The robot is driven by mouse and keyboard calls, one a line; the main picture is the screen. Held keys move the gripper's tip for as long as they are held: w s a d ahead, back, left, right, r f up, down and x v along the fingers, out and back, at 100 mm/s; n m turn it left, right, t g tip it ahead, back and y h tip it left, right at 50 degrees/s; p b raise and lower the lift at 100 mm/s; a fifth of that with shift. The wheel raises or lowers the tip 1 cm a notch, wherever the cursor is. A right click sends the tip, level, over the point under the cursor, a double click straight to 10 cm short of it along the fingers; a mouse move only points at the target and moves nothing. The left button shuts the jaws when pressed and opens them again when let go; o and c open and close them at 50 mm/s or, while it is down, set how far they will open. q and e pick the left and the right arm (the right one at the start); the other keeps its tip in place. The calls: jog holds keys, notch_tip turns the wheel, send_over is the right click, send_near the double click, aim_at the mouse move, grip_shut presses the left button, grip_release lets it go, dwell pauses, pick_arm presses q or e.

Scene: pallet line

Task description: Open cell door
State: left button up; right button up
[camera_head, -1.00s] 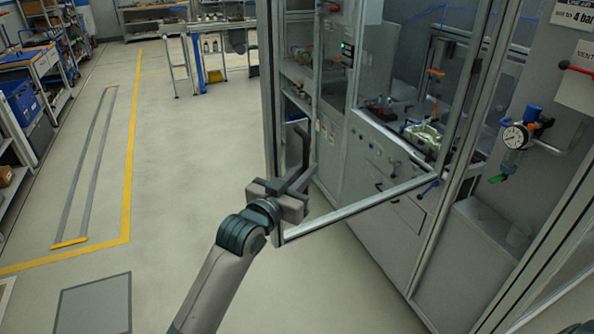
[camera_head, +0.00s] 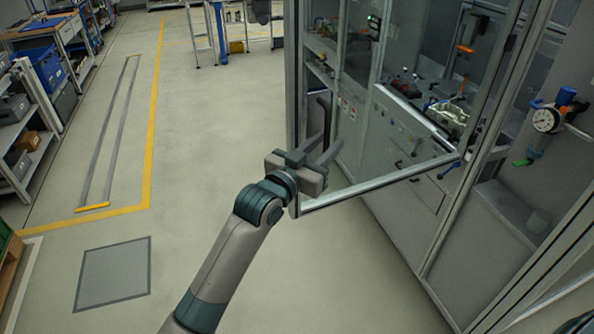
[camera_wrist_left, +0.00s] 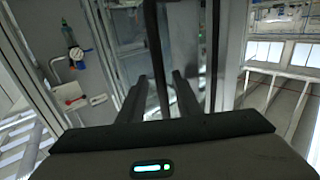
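The cell door (camera_head: 375,191) is a clear panel in a metal frame, standing out from the cell at an angle, so it is open. Its dark upright handle (camera_head: 323,112) is near the free edge at the left; it also shows in the left wrist view (camera_wrist_left: 154,45). My left gripper (camera_head: 331,141) is at the lower part of the handle. In the left wrist view, its two fingers (camera_wrist_left: 160,78) stand apart with the handle bar between them and gaps on both sides. Whether a finger touches the bar cannot be told. My right gripper is not in view.
The cell (camera_head: 405,160) stands behind the door, with a pressure gauge (camera_head: 546,119) on its right panel. Shelves (camera_head: 30,150) line the left side. The floor left of the door is clear, with a yellow line (camera_head: 150,150) and a grey floor plate (camera_head: 114,272).

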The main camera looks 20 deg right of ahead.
pick_arm(q)
jog(key=b+v, duration=0.5)
jog(key=v, duration=1.1)
jog(key=shift+s+a, duration=0.15)
jog(key=shift+s, duration=0.1)
jog(key=shift+r, duration=0.1)
